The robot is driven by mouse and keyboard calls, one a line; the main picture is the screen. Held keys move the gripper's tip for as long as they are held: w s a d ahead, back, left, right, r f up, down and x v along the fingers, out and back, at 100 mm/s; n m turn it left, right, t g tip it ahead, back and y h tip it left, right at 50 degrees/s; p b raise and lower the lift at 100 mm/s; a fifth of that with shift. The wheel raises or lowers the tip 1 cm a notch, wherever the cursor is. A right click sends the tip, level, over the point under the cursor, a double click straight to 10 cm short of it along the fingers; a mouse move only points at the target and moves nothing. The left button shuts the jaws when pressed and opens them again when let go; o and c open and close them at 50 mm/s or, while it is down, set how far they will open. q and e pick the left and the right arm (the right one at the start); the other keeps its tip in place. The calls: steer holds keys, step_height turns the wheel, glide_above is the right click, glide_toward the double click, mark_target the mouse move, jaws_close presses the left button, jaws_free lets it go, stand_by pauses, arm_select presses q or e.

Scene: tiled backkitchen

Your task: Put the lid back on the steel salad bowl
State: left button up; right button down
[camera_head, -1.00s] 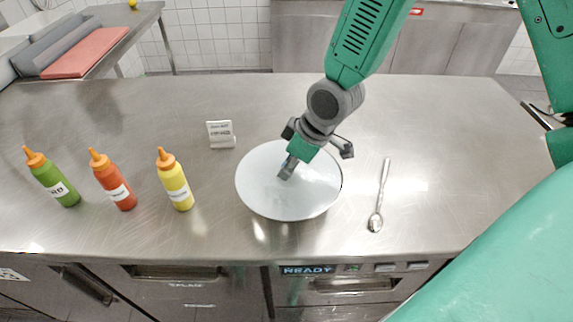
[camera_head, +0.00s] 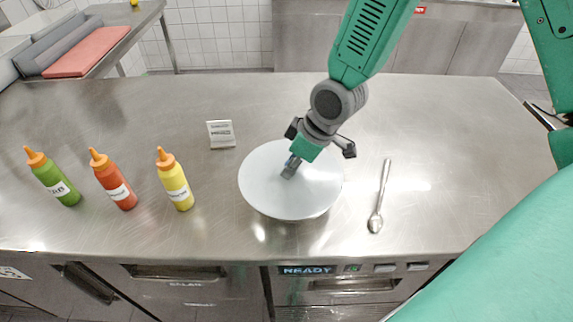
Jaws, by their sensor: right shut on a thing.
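The lid (camera_head: 275,196) is a pale round disc over the middle of the steel counter. My right gripper (camera_head: 291,170) comes down from above and is shut on the lid near its centre; the grip itself is partly hidden by the fingers. The steel salad bowl is not clearly visible; whatever is under the lid is hidden by it. I cannot tell whether the lid touches anything beneath. My left gripper is not in view.
Green (camera_head: 53,178), red (camera_head: 113,179) and yellow (camera_head: 175,180) squeeze bottles stand at the left. A small white card (camera_head: 221,133) stands behind the lid. A spoon (camera_head: 380,197) lies to the right. The counter's back right (camera_head: 440,120) is clear.

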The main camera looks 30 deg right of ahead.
steer(key=shift+d+f, duration=0.1)
steer(key=shift+d, duration=0.3)
steer(key=shift+a, duration=0.15)
steer(key=shift+d, duration=0.3)
steer(key=shift+a+p, duration=0.15)
steer(key=shift+p, duration=0.2)
steer(key=shift+a, duration=0.15)
steer(key=c, duration=0.8)
jaws_free()
